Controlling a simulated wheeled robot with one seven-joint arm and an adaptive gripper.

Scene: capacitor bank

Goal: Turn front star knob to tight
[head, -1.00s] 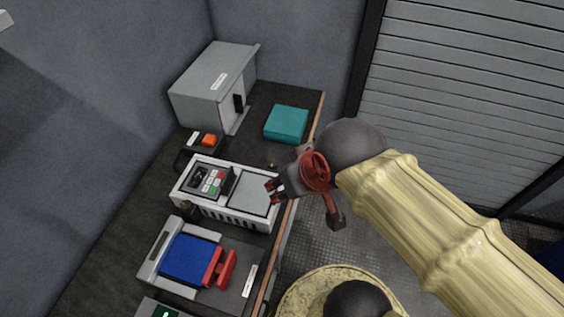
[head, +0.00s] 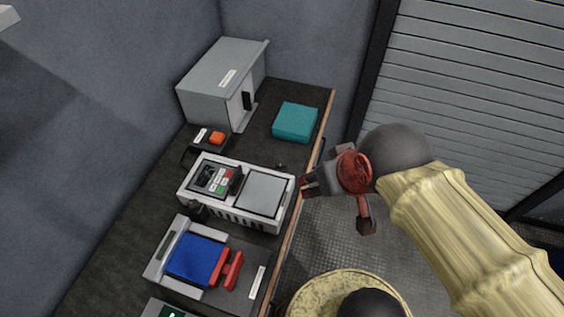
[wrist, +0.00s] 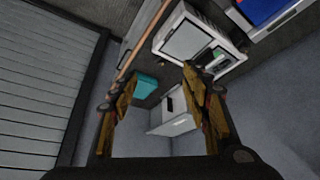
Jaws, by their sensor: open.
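A small dark knob (head: 197,210) sits at the near left corner of the white keypad device (head: 255,218). Another small dark knob-like part (head: 281,167) is by the device's far side. I cannot tell for sure which is the front star knob, nor how tight either is. My gripper (head: 307,189) is open and empty, just off the device's right end, around the bench edge. In the wrist view my gripper (wrist: 160,80) shows its two fingers apart with nothing between them; the device (wrist: 183,43) lies beyond the fingertips.
A grey cabinet (head: 215,90) and a teal box (head: 294,122) stand at the bench's far end. An orange-button box (head: 216,138) is behind the device. A blue block (head: 195,259) with red handles is in front. Open floor (head: 335,240) lies right of the bench.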

